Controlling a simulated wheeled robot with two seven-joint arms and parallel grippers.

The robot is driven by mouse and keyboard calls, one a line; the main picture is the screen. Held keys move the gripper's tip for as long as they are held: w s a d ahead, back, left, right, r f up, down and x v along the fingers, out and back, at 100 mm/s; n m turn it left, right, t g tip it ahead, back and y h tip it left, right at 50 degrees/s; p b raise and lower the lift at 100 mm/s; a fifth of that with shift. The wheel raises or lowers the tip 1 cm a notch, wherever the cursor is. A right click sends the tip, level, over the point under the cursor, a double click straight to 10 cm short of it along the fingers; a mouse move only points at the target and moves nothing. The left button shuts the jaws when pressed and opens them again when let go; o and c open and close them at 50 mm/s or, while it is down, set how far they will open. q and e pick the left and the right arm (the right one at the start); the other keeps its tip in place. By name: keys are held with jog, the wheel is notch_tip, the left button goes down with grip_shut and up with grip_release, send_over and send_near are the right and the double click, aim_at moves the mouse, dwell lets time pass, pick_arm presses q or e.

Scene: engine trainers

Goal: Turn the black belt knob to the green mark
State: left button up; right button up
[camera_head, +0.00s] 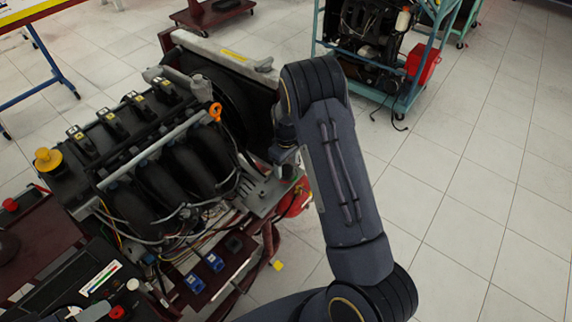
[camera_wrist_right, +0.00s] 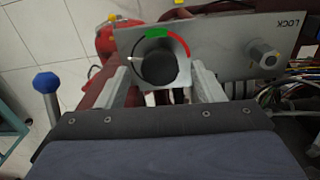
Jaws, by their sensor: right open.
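The black belt knob (camera_wrist_right: 158,66) sits on a grey metal plate (camera_wrist_right: 222,38) in the right wrist view. Its white pointer is at the left, beside a dark arc. The green mark (camera_wrist_right: 156,33) is above the knob, and a red arc continues to the right of it. My right gripper (camera_wrist_right: 160,77) is open, with one finger on each side of the knob and gaps visible. In the head view my right gripper (camera_head: 286,152) is at the engine's right side, mostly hidden by my arm; the knob is hidden there.
A bolt (camera_wrist_right: 263,53) beside the word LOCK stands on the plate, with wires at the right. A blue-topped post (camera_wrist_right: 46,83) is at the left. The engine (camera_head: 150,150) fills the head view's left; another trainer on a teal frame (camera_head: 318,40) stands behind. The right floor is clear.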

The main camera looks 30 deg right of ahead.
jog(key=shift+f, duration=0.4)
jog(key=c, duration=1)
jog(key=shift+o, duration=0.2)
jog(key=shift+f+m+b, duration=0.1)
jog(key=shift+m+b, duration=0.25)
jog(key=shift+m, duration=1.25)
jog(key=o, duration=1)
jog(key=shift+c, duration=0.2)
jog(key=shift+r, duration=0.25)
